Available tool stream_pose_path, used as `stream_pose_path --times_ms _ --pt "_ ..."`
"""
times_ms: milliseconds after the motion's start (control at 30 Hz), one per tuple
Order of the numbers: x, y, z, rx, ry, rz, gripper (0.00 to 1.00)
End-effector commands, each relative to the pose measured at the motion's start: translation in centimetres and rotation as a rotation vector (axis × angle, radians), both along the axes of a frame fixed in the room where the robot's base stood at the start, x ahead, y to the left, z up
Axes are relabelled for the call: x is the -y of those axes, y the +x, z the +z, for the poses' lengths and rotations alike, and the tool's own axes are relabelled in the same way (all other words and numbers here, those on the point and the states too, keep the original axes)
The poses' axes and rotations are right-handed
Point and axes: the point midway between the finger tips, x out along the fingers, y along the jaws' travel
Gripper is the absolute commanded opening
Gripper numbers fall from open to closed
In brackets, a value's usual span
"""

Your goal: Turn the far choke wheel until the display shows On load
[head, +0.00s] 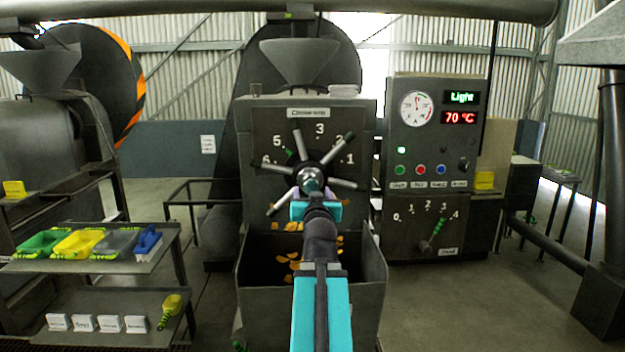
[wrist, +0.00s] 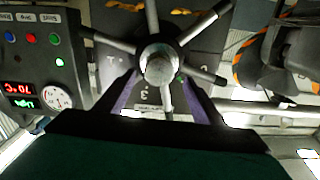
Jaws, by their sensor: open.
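The choke wheel (head: 308,168), a dark hub with several pale spokes, is on the front of the middle machine, over a dial numbered around it. In the wrist view the hub (wrist: 158,66) faces me, and the purple fingers of my gripper (wrist: 163,88) stand on either side of one spoke. I cannot tell whether they touch it. The display (head: 461,97) reads Light in green.
A control cabinet (head: 430,150) right of the wheel has a gauge, a red 70 °C readout, buttons and a lower lever. An open bin (head: 262,270) with orange-brown pieces is below the wheel. A tray trolley (head: 160,262) with coloured scoops stands left. Floor on the right is partly clear.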

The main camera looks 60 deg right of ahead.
Motion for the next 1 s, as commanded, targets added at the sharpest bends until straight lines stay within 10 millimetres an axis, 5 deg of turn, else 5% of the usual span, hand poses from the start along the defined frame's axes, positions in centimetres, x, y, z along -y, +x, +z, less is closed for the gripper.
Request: stream_pose_path --times_ms 1000 --pt "1.5 1.3 0.4 0.000 0.000 0.008 0.62"
